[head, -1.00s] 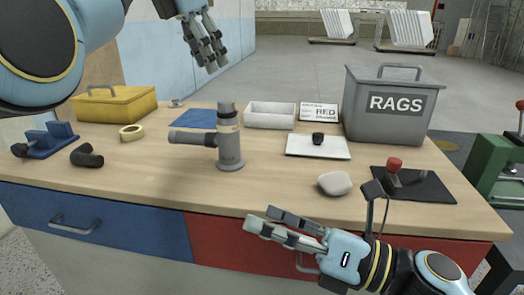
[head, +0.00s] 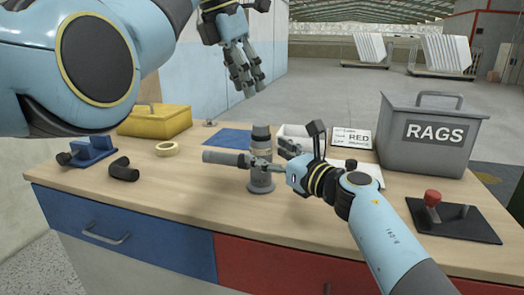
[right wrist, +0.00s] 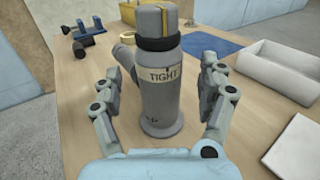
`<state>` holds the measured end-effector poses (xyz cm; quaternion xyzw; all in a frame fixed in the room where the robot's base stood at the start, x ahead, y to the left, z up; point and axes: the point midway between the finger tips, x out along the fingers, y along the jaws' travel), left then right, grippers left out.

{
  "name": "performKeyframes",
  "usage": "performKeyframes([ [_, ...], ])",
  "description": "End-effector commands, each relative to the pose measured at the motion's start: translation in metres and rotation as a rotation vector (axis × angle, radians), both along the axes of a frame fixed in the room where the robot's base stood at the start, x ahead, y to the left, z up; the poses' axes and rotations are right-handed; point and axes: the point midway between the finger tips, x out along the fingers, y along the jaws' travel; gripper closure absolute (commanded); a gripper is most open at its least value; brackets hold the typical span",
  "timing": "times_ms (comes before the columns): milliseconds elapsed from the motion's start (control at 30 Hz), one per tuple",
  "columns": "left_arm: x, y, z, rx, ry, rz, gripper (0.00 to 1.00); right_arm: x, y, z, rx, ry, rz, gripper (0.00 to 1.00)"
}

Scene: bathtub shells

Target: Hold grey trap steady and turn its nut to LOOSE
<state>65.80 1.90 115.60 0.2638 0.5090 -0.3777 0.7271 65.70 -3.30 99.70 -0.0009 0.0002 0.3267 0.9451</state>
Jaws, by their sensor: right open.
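The grey trap (head: 261,178) stands upright on the bench, with a side pipe (head: 225,157) pointing left. In the right wrist view, its body (right wrist: 164,108) carries the word TIGHT below a dark collar, the nut (right wrist: 157,43), which has a yellow mark. My right gripper (head: 266,154) is open, with its fingers on either side of the trap; in the right wrist view, gaps show between the fingers (right wrist: 169,68) and the body. My left gripper (head: 250,85) hangs above and behind the trap, empty, its fingers apart.
A yellow toolbox (head: 155,120), a tape roll (head: 167,149), a black elbow piece (head: 123,169) and a blue vise-like block (head: 90,150) lie to the left. The grey RAGS bin (head: 430,145) and a red-knobbed black plate (head: 455,220) are to the right. A white tray (right wrist: 285,68) is beside the trap.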

Motion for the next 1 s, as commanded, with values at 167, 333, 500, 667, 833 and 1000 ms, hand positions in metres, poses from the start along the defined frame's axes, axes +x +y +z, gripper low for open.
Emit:
performKeyframes([
  [167,0.0,0.0,0.0,0.0,0.0,0.0,0.62,0.019,0.015,0.001,0.001,0.0,0.001,0.24],
  [333,0.0,0.0,0.0,0.0,0.0,0.0,0.62,0.026,0.021,0.0,0.001,0.001,0.001,0.24],
  [500,0.0,0.0,0.0,0.0,0.0,0.0,0.62,0.027,0.022,0.0,0.001,0.001,0.001,0.24],
  [667,0.0,0.0,0.0,0.0,0.0,0.0,0.62,0.027,0.022,0.0,0.001,0.001,0.001,0.33],
  [833,0.0,0.0,0.0,0.0,0.0,0.0,0.62,0.027,0.022,0.0,0.002,0.001,0.001,0.55],
  [1000,0.0,0.0,0.0,0.0,0.0,0.0,0.62,0.027,0.022,0.0,0.002,0.001,0.001,0.78],
])
